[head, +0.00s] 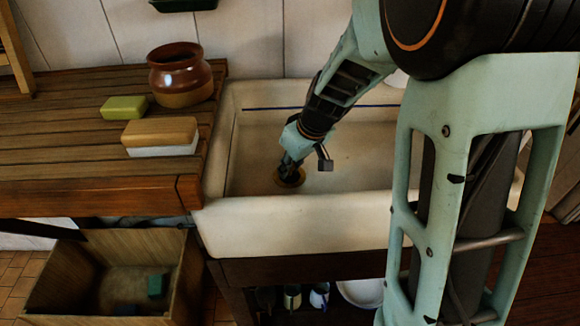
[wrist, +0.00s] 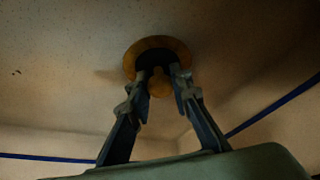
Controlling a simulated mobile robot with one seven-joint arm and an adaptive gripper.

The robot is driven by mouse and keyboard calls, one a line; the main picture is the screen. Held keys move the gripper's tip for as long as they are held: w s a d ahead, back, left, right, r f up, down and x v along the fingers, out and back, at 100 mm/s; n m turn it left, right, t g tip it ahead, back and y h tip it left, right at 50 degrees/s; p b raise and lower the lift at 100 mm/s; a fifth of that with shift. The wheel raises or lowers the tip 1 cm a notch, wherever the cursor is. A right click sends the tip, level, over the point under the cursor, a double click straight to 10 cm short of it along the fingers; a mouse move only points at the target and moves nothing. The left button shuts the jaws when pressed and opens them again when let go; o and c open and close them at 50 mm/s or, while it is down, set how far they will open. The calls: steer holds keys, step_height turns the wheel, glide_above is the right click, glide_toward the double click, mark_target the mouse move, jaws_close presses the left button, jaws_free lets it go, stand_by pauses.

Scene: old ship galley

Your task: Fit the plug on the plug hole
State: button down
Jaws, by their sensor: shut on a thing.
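The plug hole (wrist: 135,53) is a round brass-coloured ring with a dark middle in the floor of the white sink. It also shows in the head view (head: 280,181), partly hidden by my fingers. My gripper (head: 288,170) reaches down into the sink over this ring. In the wrist view, my gripper (wrist: 164,82) is shut on the plug (wrist: 158,83), a small brownish knob between the fingertips. The plug is at the ring's near edge in that view. Whether it touches or sits in the hole I cannot tell.
The sink (head: 300,227) has raised walls around my gripper; its floor is otherwise clear. The wooden counter (head: 75,165) at left holds a brown pot (head: 180,75), a green sponge (head: 124,107) and a yellow-white block (head: 160,137). An open wooden crate (head: 50,285) stands below.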

steer(key=c, duration=1.7)
jaws_free()
steer(key=shift+f, duration=0.1)
